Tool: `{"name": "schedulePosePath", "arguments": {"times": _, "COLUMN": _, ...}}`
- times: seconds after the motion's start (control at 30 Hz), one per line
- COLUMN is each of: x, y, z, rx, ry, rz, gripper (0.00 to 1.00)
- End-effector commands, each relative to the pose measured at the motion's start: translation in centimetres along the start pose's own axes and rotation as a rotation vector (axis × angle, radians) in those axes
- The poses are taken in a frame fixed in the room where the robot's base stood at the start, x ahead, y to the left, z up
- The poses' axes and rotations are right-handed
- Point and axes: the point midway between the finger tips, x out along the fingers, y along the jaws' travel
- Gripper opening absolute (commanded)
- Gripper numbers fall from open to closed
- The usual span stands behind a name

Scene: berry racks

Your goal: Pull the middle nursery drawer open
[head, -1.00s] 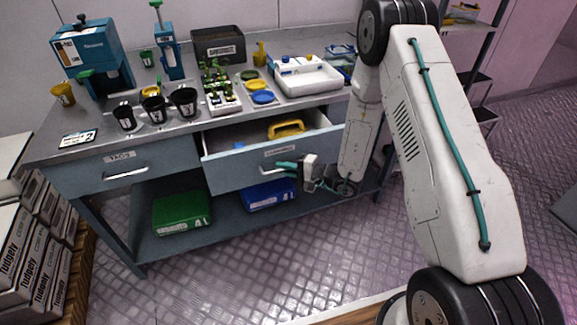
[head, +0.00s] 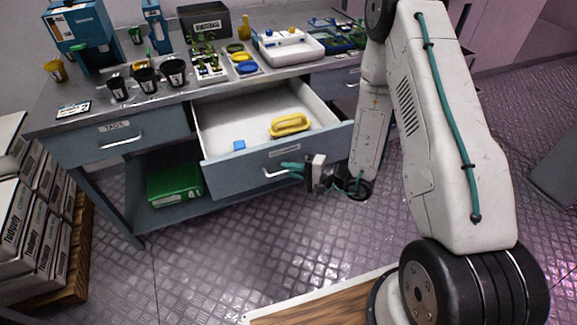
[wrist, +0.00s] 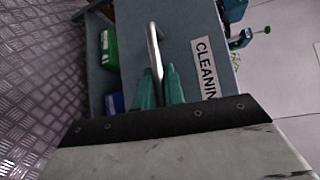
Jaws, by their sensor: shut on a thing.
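The middle drawer (head: 240,171) stands well out from the bench, its white inside showing a yellow handled tool (head: 289,124) and a small blue block (head: 239,145). Its label shows as "CLEANIN" in the wrist view (wrist: 206,68), with the rest cut off. My gripper (head: 288,169) is at the drawer front with its teal fingers on the bar handle (head: 270,175). In the wrist view the fingers (wrist: 159,84) are shut around the metal handle (wrist: 152,45). The handle's far part runs out beyond the fingertips.
The left drawer labelled TAGS (head: 121,142) is shut. A green bin (head: 174,185) sits on the lower shelf. The benchtop holds black pots (head: 146,78), a seedling tray and a white tray (head: 290,48). Stacked boxes (head: 30,215) stand at left. The floor before the drawer is clear.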

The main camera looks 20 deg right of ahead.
Motion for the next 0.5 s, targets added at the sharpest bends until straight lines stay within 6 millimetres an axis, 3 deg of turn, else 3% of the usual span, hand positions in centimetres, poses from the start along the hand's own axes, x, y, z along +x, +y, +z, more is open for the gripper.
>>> {"name": "schedulePosePath", "arguments": {"times": 0.37, "x": -0.18, "y": 0.07, "z": 0.05, "rx": 0.001, "ry": -0.002, "rz": 0.001, "gripper": 0.00}}
{"name": "schedulePosePath", "arguments": {"times": 0.4, "x": -0.18, "y": 0.07, "z": 0.04, "rx": 0.001, "ry": -0.001, "rz": 0.001, "gripper": 0.19}}
{"name": "schedulePosePath", "arguments": {"times": 0.5, "x": -0.15, "y": 0.05, "z": 0.05, "rx": 0.001, "ry": -0.002, "rz": 0.001, "gripper": 0.20}}
